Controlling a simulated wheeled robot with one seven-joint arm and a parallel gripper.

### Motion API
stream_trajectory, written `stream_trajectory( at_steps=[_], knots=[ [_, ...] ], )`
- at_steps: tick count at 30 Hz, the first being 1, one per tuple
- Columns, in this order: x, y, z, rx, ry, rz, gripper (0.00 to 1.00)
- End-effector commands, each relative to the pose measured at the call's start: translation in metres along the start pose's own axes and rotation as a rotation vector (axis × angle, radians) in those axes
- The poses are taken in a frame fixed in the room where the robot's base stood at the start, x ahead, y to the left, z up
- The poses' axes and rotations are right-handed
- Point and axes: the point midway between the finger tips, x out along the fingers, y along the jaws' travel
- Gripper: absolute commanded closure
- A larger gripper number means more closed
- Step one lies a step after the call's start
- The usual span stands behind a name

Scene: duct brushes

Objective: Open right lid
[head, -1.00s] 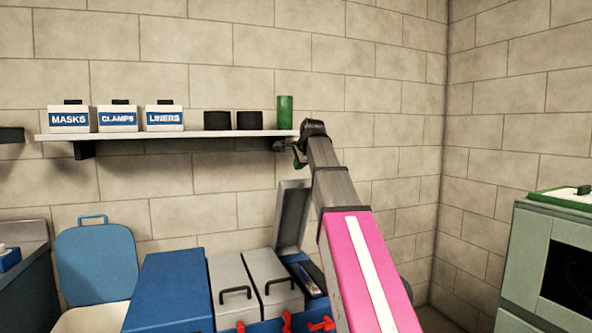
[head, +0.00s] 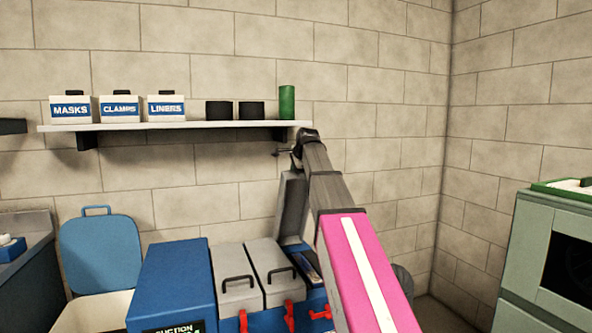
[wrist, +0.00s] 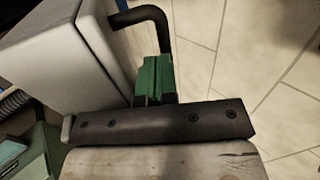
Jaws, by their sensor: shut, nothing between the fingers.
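The right lid (head: 291,205) is grey and stands raised, nearly upright, at the back of the blue box (head: 262,325) in the head view. Its compartment is uncovered. In the wrist view, the grey lid (wrist: 60,65) fills the upper left, with a dark curved handle (wrist: 152,14) on it. My gripper (wrist: 154,65) has green fingers, shut and empty, close beside the handle; I cannot tell whether they touch it. In the head view, my gripper (head: 285,153) is small and dark, just above the raised lid, below the shelf.
Two closed grey lids (head: 238,294) (head: 274,288) with black handles lie left of the open compartment. Red latches (head: 289,316) line the front. A shelf (head: 180,126) with labelled boxes and a green cylinder (head: 287,103) is above. A green cabinet (head: 530,250) stands right.

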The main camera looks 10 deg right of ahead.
Motion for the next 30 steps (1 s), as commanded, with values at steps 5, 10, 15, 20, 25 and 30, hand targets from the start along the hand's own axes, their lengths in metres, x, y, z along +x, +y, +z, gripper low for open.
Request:
stream_trajectory(
  at_steps=[5, 10, 15, 20, 25, 30],
  knots=[
    [0.004, -0.008, -0.001, 0.0, 0.0, 0.016, 1.0],
    [0.02, -0.033, -0.001, 0.0, -0.002, 0.079, 1.0],
    [0.043, -0.062, -0.002, 0.001, -0.001, 0.115, 1.0],
    [0.051, -0.069, -0.002, 0.001, -0.001, 0.112, 1.0],
    [0.05, -0.068, -0.001, 0.001, -0.001, 0.112, 1.0],
    [0.049, -0.068, -0.002, 0.001, -0.001, 0.112, 1.0]
  ],
)
